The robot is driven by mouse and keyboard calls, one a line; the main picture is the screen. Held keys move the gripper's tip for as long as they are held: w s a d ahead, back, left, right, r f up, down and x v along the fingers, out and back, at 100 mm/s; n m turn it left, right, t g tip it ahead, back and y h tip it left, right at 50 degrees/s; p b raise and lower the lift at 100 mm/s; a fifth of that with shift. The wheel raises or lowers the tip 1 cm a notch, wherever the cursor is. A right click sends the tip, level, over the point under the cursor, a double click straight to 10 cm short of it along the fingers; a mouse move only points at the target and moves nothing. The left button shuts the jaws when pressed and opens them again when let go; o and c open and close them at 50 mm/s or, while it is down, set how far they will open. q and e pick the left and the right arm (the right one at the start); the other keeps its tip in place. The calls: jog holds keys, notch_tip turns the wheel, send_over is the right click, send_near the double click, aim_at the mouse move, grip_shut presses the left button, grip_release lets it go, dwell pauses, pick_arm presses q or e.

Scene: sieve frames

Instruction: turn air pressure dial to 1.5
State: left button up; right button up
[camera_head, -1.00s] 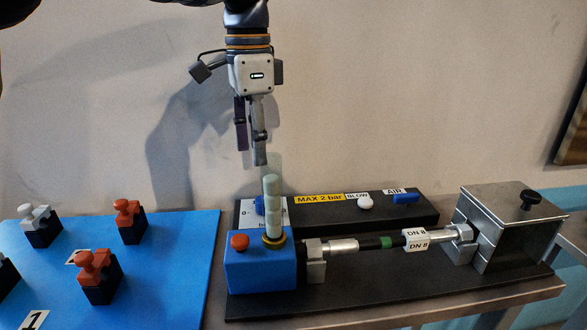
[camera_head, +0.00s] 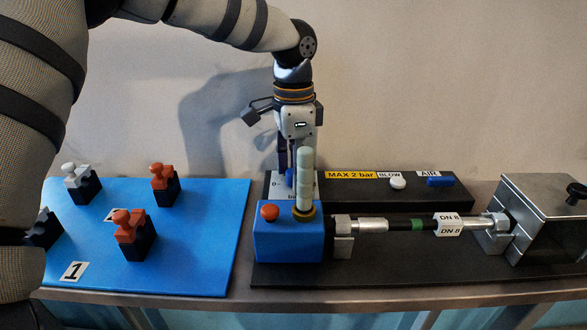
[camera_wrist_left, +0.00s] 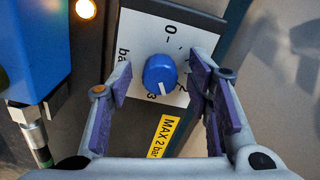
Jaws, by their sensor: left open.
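The blue air pressure dial (camera_wrist_left: 159,73) sits on a white scale plate (camera_wrist_left: 140,38) in the left wrist view. The plate shows "0-" at the top and a "3" below the dial; marks at the right are partly hidden by a finger. The dial's white line points down, near the "3". My left gripper (camera_wrist_left: 160,88) is open, with one finger on each side of the dial and visible gaps between.
A blue block (camera_head: 287,241) with a red button (camera_head: 270,212) and a pale upright column (camera_head: 305,180) stands in front of the dial. A white BLOW knob (camera_head: 398,184) and blue AIR switch (camera_head: 440,181) are to the right. A blue board (camera_head: 190,270) with clamps lies left.

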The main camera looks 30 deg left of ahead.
pick_arm(q)
grip_shut()
jog(key=shift+r+n, duration=0.1)
jog(key=shift+n, duration=0.9)
jog(key=n, duration=0.9)
jog(key=shift+n, duration=0.3)
